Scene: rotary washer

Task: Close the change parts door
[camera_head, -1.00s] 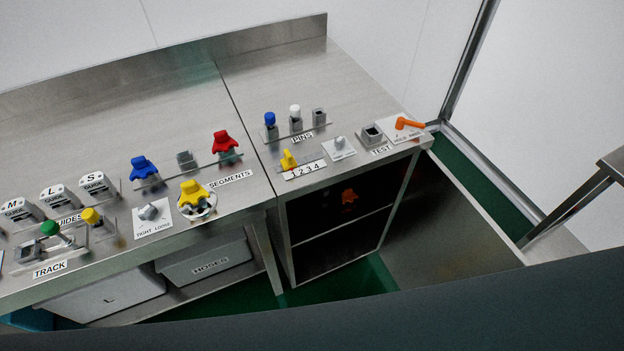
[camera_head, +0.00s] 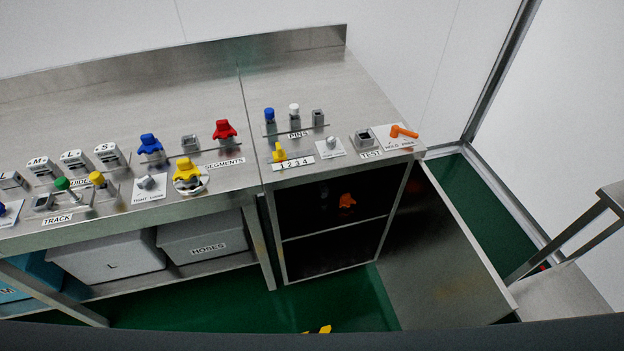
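The change parts door (camera_head: 440,255) is a flat steel panel hinged at the right side of the cabinet (camera_head: 275,240) under the bench. It stands wide open, swung out toward me and to the right. The dark inside of the cabinet shows, with a shelf (camera_head: 335,228) across it and an orange part (camera_head: 347,201) on its upper level. Neither of my grippers is in view.
The steel bench top (camera_head: 320,85) holds labelled pins, segments and guides. An orange handle (camera_head: 402,131) sits at its right corner. Grey bins (camera_head: 105,258) stand under the bench at left. Green floor lies in front.

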